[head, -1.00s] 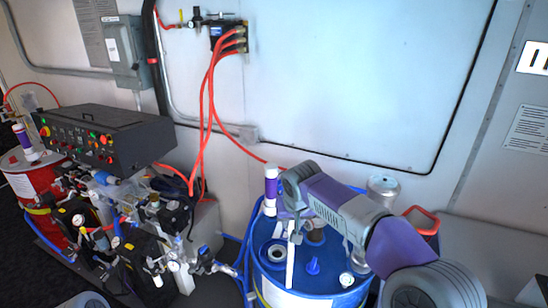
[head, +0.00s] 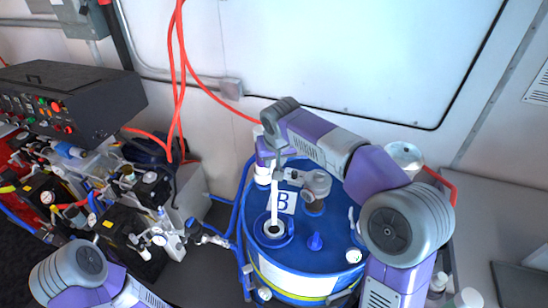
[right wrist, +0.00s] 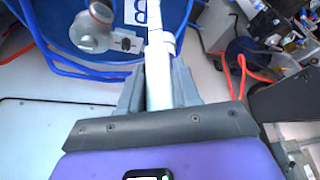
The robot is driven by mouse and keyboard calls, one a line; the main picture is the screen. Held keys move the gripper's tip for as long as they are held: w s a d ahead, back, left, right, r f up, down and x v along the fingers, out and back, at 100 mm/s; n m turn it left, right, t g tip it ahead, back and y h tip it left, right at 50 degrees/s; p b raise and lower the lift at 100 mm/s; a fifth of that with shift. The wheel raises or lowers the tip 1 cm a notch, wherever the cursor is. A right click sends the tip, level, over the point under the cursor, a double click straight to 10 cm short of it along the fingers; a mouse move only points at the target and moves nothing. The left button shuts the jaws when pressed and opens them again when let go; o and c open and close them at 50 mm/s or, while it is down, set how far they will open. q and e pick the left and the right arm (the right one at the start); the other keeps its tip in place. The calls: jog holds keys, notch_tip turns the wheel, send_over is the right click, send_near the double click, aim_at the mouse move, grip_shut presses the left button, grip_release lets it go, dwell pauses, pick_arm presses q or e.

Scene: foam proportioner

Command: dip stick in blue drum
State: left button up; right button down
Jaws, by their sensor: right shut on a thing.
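The blue drum (head: 305,280) stands at the middle bottom of the head view, with a "B" label (head: 284,202) on top. My right gripper (head: 277,178) is above the drum and shut on a white stick (head: 274,203), which hangs close to upright. The right wrist view shows the stick (right wrist: 158,70) between both fingers and part of the drum (right wrist: 60,25).
A grey fitting (head: 316,185) and a small blue cap (head: 315,241) stand on the drum top near the stick. Blue hoses run along the drum's left side.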

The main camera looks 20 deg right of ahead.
jog(key=shift+w+f+b, duration=0.1)
jog(key=shift+f+b, duration=0.4)
jog(key=shift+f, duration=0.3)
jog(key=b, duration=0.8)
send_over(275, 209)
jog(key=f, duration=0.8)
jog(key=shift+w+f, duration=0.35)
jog(key=shift+w, duration=0.05)
jog(key=shift+f+b, duration=5.15)
jog(key=shift+f, duration=1.75)
jog(key=shift+r, duration=0.1)
